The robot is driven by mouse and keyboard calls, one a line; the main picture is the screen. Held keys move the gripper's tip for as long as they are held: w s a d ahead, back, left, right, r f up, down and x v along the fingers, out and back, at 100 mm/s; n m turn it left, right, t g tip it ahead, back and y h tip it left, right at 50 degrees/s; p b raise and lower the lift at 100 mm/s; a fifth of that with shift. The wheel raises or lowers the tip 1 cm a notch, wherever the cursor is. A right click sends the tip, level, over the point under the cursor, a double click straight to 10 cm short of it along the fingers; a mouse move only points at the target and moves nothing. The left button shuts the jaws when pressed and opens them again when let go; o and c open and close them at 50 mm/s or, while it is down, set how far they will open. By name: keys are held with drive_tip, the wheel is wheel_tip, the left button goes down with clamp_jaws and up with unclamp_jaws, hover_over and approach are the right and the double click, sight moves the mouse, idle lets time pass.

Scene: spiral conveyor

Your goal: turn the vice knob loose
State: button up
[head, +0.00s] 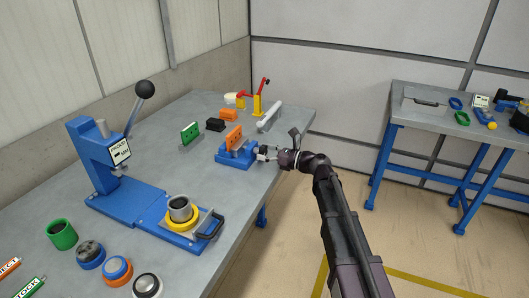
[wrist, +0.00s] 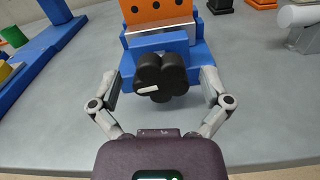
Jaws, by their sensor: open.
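The vice (head: 237,154) is blue and stands near the right edge of the grey workbench, with an orange block (head: 234,137) with holes in its jaws. In the wrist view the vice (wrist: 197,55) faces me, the orange block (wrist: 155,12) above. Its knob (wrist: 161,75) is black and lobed, with a white mark on its lower left. My gripper (wrist: 164,92) is open, with one finger on each side of the knob and a visible gap to it. In the head view my gripper (head: 264,153) is at the front of the vice; the knob cannot be made out there.
A blue press (head: 95,155) with a black-balled lever stands at the left of the workbench (head: 205,172). Green (head: 189,133) and black blocks stand behind the vice. A grey bar (head: 270,118) and a red-handled clamp (head: 258,103) lie farther back. A second table (head: 425,112) stands at right.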

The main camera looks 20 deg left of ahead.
drive_tip(key=shift+a, duration=0.2)
drive_tip(key=shift+c, duration=0.3)
drive_tip(key=c, duration=1.1)
drive_tip(key=shift+d, duration=0.1)
